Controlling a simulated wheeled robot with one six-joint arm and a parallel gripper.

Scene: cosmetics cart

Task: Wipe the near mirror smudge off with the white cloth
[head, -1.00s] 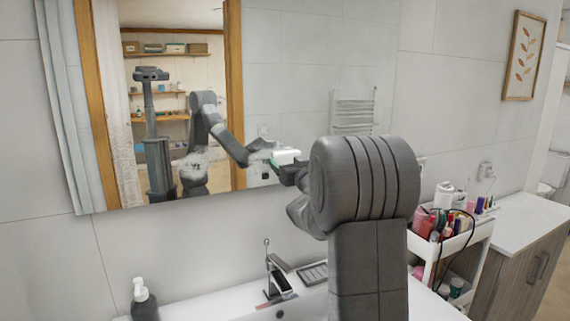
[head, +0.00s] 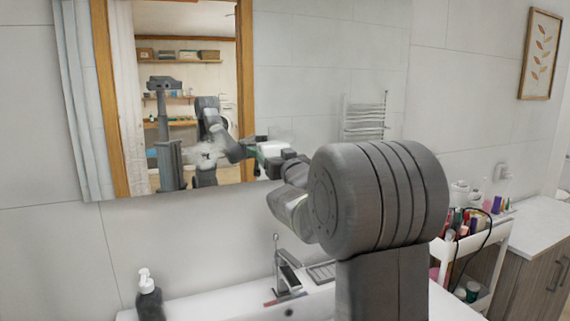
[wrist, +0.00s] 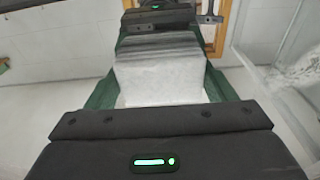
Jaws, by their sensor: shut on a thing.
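The white cloth (wrist: 160,78) is a folded pad held between the green fingers of my gripper (wrist: 158,92) in the wrist view. In the head view, a white patch of cloth (head: 272,149) shows at the mirror's lower part; I cannot tell cloth from reflection there. My gripper is partly hidden by my arm. The wall mirror (head: 300,75) has a whitish smudge (head: 208,153) at its lower left and a fainter haze near the cloth. A pale smear (wrist: 285,82) also shows at right in the wrist view. I cannot tell whether the cloth touches the glass.
Below the mirror are a sink with a faucet (head: 287,272) and a soap dispenser (head: 148,295). A cart (head: 470,245) of cosmetics stands at right beside a wooden cabinet (head: 530,262). The mirror reflects my arm and shelves.

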